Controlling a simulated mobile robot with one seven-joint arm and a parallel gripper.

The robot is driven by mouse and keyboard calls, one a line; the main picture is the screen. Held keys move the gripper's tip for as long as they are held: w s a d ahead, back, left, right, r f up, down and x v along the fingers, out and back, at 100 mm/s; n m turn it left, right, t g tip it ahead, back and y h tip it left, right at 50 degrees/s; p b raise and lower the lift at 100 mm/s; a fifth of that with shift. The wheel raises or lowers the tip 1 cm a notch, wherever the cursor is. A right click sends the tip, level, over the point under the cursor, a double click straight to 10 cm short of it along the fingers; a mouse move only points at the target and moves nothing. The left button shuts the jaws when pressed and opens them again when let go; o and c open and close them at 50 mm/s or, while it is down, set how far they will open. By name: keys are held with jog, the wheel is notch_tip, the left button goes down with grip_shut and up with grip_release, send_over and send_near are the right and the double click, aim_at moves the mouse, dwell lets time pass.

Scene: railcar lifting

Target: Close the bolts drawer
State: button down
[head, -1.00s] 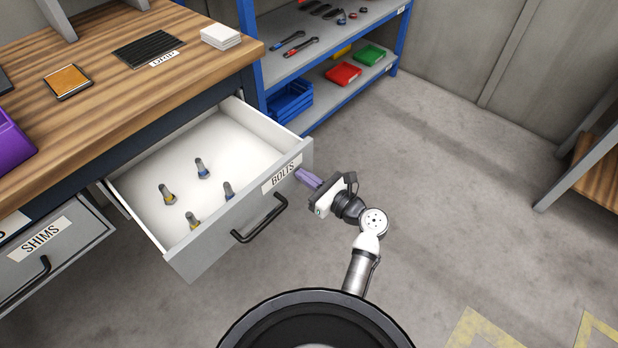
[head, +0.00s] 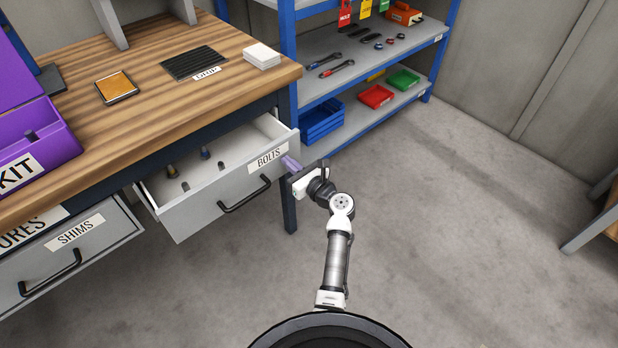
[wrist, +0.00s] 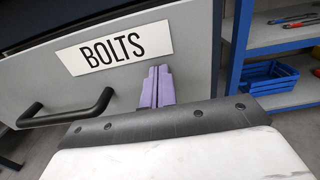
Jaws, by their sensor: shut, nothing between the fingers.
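The bolts drawer (head: 217,203) is grey with a white BOLTS label and a black bar handle (head: 245,194). It stands partly open under the wooden workbench, with several bolts (head: 205,153) upright inside. My gripper (head: 291,163) has purple fingers and is shut and empty. Its fingertips are at the drawer front's right end, right of the label, and seem to touch it. In the wrist view the fingers (wrist: 157,86) point at the drawer front (wrist: 180,35), just below the label and right of the handle (wrist: 68,112).
The shims drawer (head: 75,250) is at the left, slightly out. A purple kit box (head: 35,140) stands on the workbench (head: 150,110). Blue shelving (head: 290,60) with tools and bins is behind at the right.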

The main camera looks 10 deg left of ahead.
jog(key=b+x, duration=0.2)
jog(key=x, duration=0.9)
jog(key=shift+w+a, duration=0.3)
jog(key=shift+a, duration=0.05)
jog(key=shift+w+r, duration=0.1)
jog(key=shift+r, duration=0.15)
